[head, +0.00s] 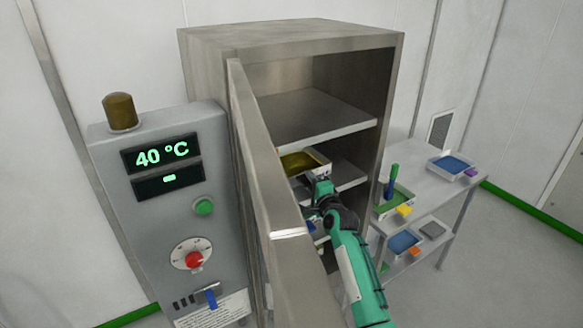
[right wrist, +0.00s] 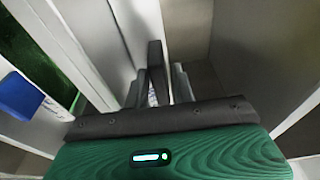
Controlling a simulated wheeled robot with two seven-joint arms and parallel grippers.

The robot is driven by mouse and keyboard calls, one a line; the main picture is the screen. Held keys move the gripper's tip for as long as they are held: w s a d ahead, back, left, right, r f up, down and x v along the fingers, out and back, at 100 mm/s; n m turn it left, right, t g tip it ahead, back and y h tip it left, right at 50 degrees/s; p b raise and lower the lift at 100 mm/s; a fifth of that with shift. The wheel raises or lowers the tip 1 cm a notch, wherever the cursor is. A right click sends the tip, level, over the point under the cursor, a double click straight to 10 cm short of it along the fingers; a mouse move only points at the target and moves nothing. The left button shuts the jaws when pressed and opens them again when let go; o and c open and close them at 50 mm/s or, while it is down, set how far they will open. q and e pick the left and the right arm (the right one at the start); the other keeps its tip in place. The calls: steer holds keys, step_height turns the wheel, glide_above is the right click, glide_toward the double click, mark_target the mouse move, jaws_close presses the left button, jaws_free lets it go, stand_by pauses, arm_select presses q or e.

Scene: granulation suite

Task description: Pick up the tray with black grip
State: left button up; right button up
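A pale tray with yellow-olive contents (head: 303,163) sits on a middle shelf inside the open steel cabinet. My right gripper (head: 321,184) is at the tray's front edge, inside the cabinet opening, and hides part of that edge. In the right wrist view, the two fingers (right wrist: 156,92) stand apart. A black upright bar (right wrist: 155,58), which looks like the tray's grip, shows between them. I see no clear contact with it. My left gripper is not in view.
The cabinet door (head: 275,190) stands open close to the left of my right arm. A control panel (head: 165,215) reads 40 °C. To the right, a two-level metal cart (head: 425,180) holds blue and green trays. An upper shelf (head: 310,118) is empty.

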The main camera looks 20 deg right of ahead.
steer(key=shift+w, duration=0.35)
jaws_close()
